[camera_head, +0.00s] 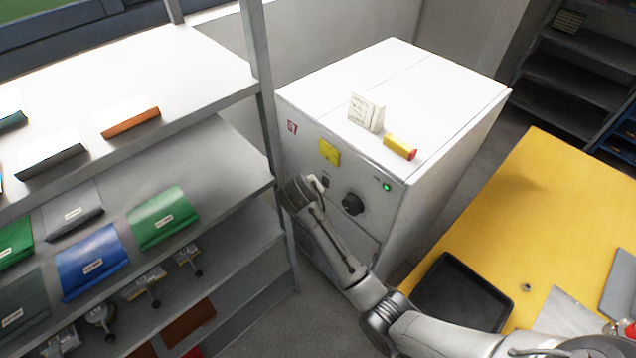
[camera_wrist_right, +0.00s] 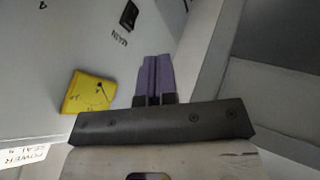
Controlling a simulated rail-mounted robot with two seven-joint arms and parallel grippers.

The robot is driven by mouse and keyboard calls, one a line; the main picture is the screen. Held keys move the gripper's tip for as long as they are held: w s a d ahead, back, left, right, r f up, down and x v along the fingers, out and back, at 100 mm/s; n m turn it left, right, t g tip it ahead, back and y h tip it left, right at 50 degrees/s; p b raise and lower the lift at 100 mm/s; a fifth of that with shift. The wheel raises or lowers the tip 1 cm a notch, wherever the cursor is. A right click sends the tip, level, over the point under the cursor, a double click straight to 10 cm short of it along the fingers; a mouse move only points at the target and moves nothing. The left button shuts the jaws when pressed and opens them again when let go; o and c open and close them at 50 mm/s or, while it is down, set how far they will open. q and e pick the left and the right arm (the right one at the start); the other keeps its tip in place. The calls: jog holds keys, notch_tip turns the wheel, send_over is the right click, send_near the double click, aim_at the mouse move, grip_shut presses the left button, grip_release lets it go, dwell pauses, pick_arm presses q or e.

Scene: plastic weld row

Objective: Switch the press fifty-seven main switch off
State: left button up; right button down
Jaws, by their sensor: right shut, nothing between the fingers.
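The press (camera_head: 440,85) is a white cabinet marked with a red 57 (camera_head: 292,127). Its main switch (camera_wrist_right: 129,14) is a small black switch at the top of the right wrist view, beside upside-down lettering that appears to read MAIN. Its position cannot be told. My right gripper (camera_head: 318,184) is at the press's front panel, partly covering the switch area in the head view. Its purple fingers (camera_wrist_right: 154,78) are shut and empty, with the switch ahead and to their left in the wrist view; no contact is visible there. My left gripper is not in view.
The panel has a yellow sticker (camera_head: 329,152), a black knob (camera_head: 352,204) and a lit green lamp (camera_head: 386,187). A white card (camera_head: 366,111) and a yellow-red block (camera_head: 400,147) sit on top. A shelf post (camera_head: 264,120) stands close left; a yellow table (camera_head: 560,205) is right.

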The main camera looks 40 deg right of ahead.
aim_at(325, 183)
jog(key=w+d+f+b, duration=0.2)
jog(key=w+d+f, duration=0.3)
jog(key=d+f, duration=0.2)
jog(key=shift+d, duration=0.65)
jog(key=shift+f, duration=0.1)
